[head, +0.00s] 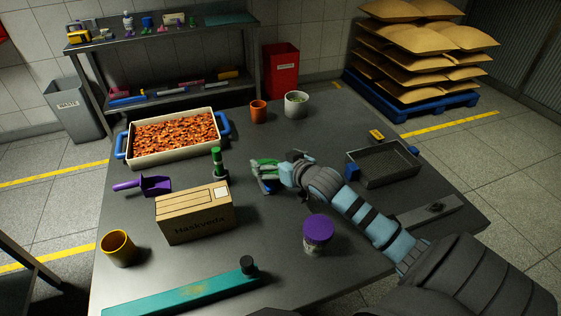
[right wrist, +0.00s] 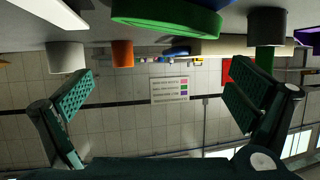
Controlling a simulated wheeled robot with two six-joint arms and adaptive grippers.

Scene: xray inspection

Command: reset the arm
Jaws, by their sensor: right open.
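My right arm comes in from the lower right in the head view. Its right gripper (head: 262,178) is low over the middle of the dark table (head: 280,285), open, with nothing seen between its fingers. In the right wrist view the two green-padded fingers (right wrist: 160,100) stand wide apart. A bright green round thing, like a lid (right wrist: 165,18), is close to the gripper in that view; in the head view a green patch (head: 264,162) shows beside the fingers, partly hidden. My left gripper is not in view.
A cardboard box (head: 195,215), a green-topped bottle (head: 217,163) and a purple-lidded jar (head: 318,233) stand near the gripper. A tray of orange-brown pieces (head: 170,158), an orange cup (head: 258,111), a pale cup (head: 297,104) and a grey bin (head: 385,181) lie further out.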

